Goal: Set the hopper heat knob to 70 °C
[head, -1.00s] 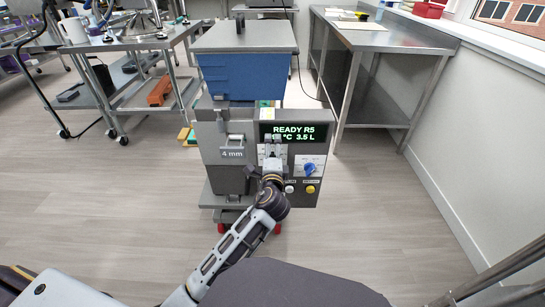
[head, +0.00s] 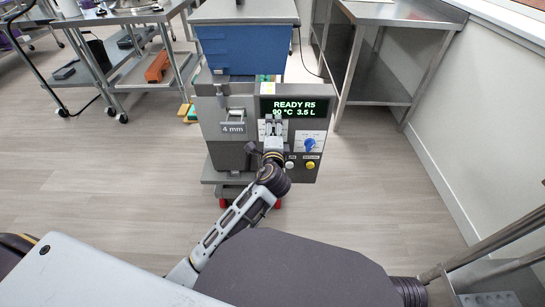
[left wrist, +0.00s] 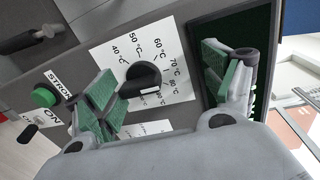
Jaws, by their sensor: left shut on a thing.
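The hopper heat knob (left wrist: 143,77) is black with a white mark, on a white dial plate (left wrist: 178,52) printed from 40 °C upward. Its white mark points toward the high end of the scale, past 80 °C. My left gripper (left wrist: 160,80) is shut on the knob, with green-padded fingers to either side of it. In the head view my left gripper (head: 273,130) reaches the front panel and hides the knob. The display (head: 294,108) reads READY R5, 90 °C, 3.5 L. My right gripper is not in view.
A blue knob (head: 310,145) and a yellow button (head: 310,165) are right of my gripper. A green button (left wrist: 44,97) is left of the dial. The blue hopper (head: 240,52) is above. Steel tables (head: 400,15) stand behind, with open floor around.

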